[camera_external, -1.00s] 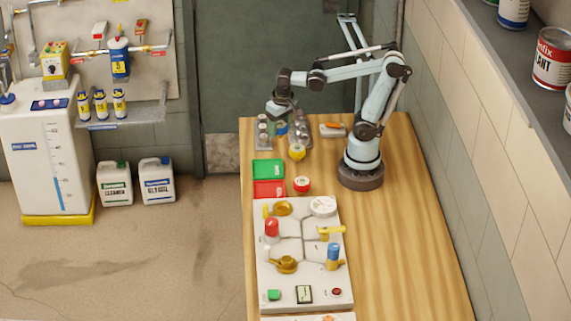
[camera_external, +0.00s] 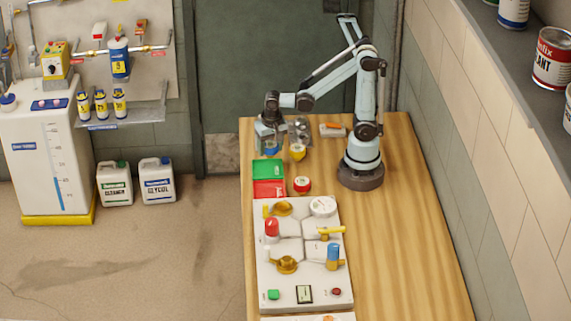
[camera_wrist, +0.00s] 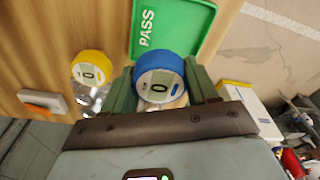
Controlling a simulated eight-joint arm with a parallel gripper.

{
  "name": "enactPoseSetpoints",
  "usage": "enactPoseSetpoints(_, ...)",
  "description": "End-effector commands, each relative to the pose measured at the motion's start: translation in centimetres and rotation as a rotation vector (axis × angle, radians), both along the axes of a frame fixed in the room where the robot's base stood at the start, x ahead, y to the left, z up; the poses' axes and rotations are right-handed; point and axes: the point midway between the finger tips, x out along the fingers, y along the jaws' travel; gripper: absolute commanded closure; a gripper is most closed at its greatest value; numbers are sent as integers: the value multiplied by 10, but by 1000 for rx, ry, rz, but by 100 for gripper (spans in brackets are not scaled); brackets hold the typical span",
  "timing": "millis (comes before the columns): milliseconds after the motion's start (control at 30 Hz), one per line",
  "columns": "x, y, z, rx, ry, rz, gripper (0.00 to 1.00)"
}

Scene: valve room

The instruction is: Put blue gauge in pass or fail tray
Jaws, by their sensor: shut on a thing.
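The blue gauge (camera_wrist: 160,78) is between my gripper's fingers (camera_wrist: 170,90) in the wrist view, its dial facing the camera and reading 0. My gripper (camera_external: 269,145) is shut on it, just behind the green tray (camera_external: 267,169) in the outside view. The blue gauge (camera_external: 270,150) shows only partly there, low between the fingers. The green tray, marked PASS, also shows just beyond the gauge in the wrist view (camera_wrist: 194,22). The red tray (camera_external: 269,188) adjoins the green one on its near side. Both trays look empty where visible.
A yellow gauge (camera_external: 298,152) stands right of my gripper. A red gauge (camera_external: 302,184) sits right of the red tray. A panel with valves and knobs (camera_external: 291,240) fills the table's front. The table's right side (camera_external: 400,250) is clear.

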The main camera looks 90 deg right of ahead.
Motion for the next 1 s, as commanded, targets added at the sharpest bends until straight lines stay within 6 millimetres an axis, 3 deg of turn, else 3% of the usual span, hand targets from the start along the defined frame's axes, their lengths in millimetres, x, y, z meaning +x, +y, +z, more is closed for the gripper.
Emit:
enactPoseSetpoints(200, 11, 13, -10, 0, 1, 0, 86)
enactPoseSetpoints(633, 12, 13, -47, 0, 0, -1, 86)
enactPoseSetpoints(1000, 11, 13, -51, 0, 0, -1, 86)
